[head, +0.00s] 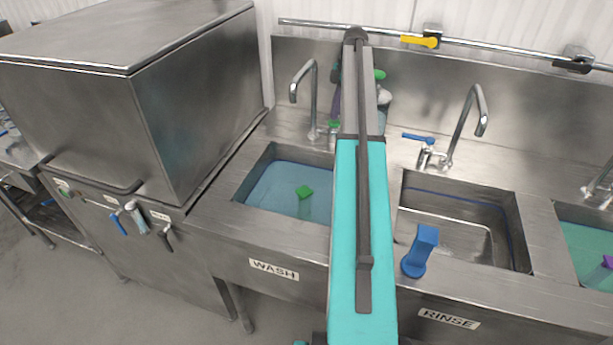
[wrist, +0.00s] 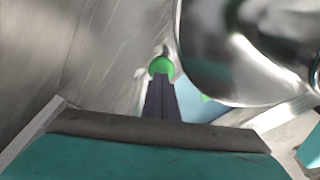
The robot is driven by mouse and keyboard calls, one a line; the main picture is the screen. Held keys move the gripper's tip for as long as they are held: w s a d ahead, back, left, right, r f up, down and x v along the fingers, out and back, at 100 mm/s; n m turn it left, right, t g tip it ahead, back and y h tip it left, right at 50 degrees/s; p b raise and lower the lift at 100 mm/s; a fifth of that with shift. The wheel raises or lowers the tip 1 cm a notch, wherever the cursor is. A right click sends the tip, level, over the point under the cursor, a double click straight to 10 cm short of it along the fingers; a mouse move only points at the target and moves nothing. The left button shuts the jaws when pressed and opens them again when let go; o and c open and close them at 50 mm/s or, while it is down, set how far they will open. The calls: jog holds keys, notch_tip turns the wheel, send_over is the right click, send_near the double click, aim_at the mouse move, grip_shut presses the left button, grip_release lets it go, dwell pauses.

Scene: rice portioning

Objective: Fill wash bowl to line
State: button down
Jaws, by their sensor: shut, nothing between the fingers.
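The wash basin (head: 240,190), labelled WASH, holds blue water (head: 275,185) with a small green block (head: 304,191) in it. I cannot make out a fill line there. The wash tap (head: 313,90) arches behind it, and no stream shows from its spout. A green tap handle (head: 334,124) sits by the tap base; it also shows as a round green end in the wrist view (wrist: 161,65). My gripper (wrist: 158,82) is shut and empty, its dark fingers pointing at the green handle. Whether they touch it I cannot tell. My arm hides the basin's right side.
The tap's shiny curved metal (wrist: 245,45) fills the right of the wrist view, close by. The rinse basin (head: 465,240) has a blue handle (head: 420,250) at its front. A large steel machine (head: 190,100) stands left. A rail (head: 480,45) runs behind.

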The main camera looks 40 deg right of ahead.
jog(key=shift+r+p, duration=0.7)
jog(key=shift+r, duration=1.05)
